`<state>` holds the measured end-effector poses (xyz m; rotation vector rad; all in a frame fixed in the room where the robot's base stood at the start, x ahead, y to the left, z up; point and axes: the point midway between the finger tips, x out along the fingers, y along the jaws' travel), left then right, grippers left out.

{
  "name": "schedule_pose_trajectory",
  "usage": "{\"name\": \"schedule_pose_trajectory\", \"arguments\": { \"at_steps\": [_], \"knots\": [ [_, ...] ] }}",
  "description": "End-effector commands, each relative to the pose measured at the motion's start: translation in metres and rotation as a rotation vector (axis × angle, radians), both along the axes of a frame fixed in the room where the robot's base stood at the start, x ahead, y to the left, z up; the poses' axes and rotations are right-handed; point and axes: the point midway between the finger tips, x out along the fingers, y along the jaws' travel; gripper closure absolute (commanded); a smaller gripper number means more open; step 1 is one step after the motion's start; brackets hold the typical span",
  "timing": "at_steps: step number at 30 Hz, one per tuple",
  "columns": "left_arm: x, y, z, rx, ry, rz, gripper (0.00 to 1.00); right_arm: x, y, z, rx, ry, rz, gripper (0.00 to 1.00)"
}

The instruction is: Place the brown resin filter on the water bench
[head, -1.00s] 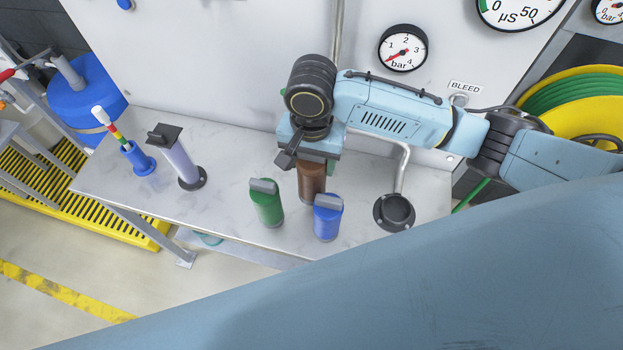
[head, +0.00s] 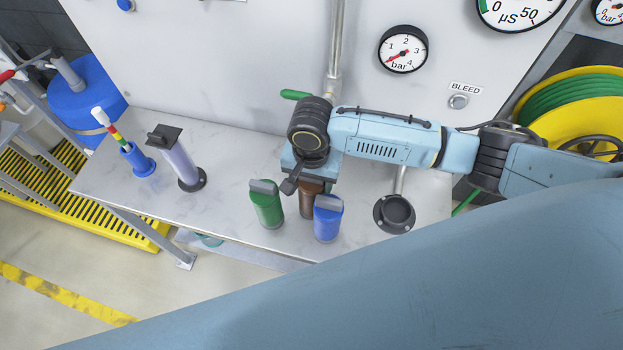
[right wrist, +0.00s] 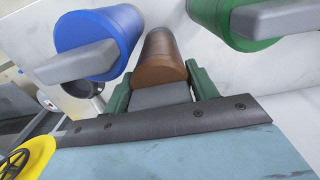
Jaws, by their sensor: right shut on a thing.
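The brown resin filter (head: 307,206) is upright at the water bench (head: 235,215), behind and between a green filter (head: 266,205) and a blue filter (head: 327,219). My right gripper (head: 309,184) is above it, shut on its grey top grip. In the right wrist view the brown filter (right wrist: 158,52) sits between the green fingers of my right gripper (right wrist: 160,78). The blue filter (right wrist: 98,40) and green filter (right wrist: 250,22) flank it, apart from it. I cannot tell whether its base touches the bench top. My left gripper is not in view.
A clear cylinder (head: 181,163) and a blue holder (head: 137,158) stand at the left. A wall panel with a gauge (head: 403,49) rises behind. The bench between cylinder and green filter is clear.

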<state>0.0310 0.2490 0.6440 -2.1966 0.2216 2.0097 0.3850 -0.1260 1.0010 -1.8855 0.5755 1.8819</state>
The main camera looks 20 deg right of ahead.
Motion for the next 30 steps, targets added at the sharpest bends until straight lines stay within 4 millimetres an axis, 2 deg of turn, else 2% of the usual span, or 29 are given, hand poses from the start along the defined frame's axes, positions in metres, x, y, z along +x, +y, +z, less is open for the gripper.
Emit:
{"name": "schedule_pose_trajectory", "arguments": {
  "at_steps": [1,6,14,17,20,30],
  "knots": [
    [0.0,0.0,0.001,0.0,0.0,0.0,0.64,0.0,0.0,-0.001,0.001,0.001,0.0,0.4],
    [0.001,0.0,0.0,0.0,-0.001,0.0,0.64,0.0,0.0,-0.001,0.001,0.001,0.0,0.2],
    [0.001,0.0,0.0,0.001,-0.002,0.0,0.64,0.0,0.0,0.0,0.0,0.0,0.0,0.2],
    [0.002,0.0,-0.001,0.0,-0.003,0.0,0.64,0.0,0.0,0.006,0.0,0.0,0.0,0.2],
    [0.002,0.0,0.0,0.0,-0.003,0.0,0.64,0.001,0.0,0.021,0.002,-0.001,0.001,0.2],
    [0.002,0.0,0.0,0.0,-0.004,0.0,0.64,0.001,0.001,0.093,0.003,-0.002,0.002,0.2]
  ]
}}
